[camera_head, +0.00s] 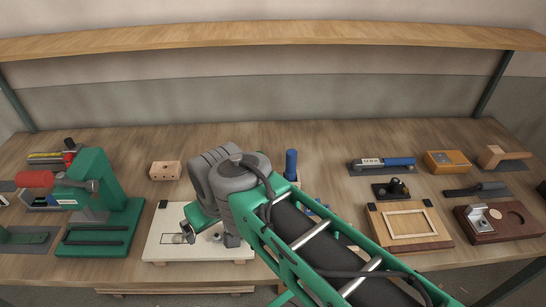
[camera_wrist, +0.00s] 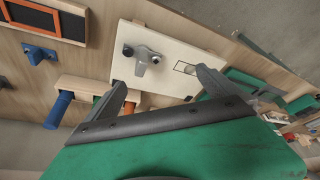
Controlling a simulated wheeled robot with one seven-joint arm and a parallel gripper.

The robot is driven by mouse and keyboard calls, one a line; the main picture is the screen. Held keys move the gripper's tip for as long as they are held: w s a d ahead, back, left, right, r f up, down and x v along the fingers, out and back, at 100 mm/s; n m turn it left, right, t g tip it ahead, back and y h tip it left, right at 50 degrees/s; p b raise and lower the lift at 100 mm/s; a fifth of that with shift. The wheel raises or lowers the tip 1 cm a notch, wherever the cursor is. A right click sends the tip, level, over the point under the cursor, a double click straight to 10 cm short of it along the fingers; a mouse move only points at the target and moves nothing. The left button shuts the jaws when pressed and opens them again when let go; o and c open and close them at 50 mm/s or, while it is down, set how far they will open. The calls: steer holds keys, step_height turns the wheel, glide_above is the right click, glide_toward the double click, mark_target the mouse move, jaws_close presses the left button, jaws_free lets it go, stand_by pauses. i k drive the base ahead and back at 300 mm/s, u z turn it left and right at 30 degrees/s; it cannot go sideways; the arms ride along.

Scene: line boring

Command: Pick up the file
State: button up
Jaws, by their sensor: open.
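I cannot tell for sure which thing is the file. A wooden rack (camera_wrist: 72,84) in the wrist view holds handled tools: a blue handle (camera_wrist: 58,108), a green one and an orange one; their working ends are hidden. In the head view the blue handle (camera_head: 291,163) stands upright beside my arm, and the arm hides most of the rack. My gripper (camera_wrist: 160,75) is open and empty above the white board (camera_wrist: 178,48), right of the rack in the wrist view. The board carries a grey metal fitting (camera_wrist: 147,56).
A green press (camera_head: 103,205) stands at the left, near a drilled wooden block (camera_head: 165,171). At the right are a blue-handled gauge tool (camera_head: 385,163), a framed wooden board (camera_head: 408,226) and a dark flat tool (camera_head: 477,190). A shelf (camera_head: 270,36) spans above. The bench's back middle is clear.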

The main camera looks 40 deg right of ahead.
mark_target(489, 185)
steer(key=k, duration=0.5)
steer(key=z, duration=1.7)
steer(key=i, duration=0.15)
steer(key=z, duration=0.95)
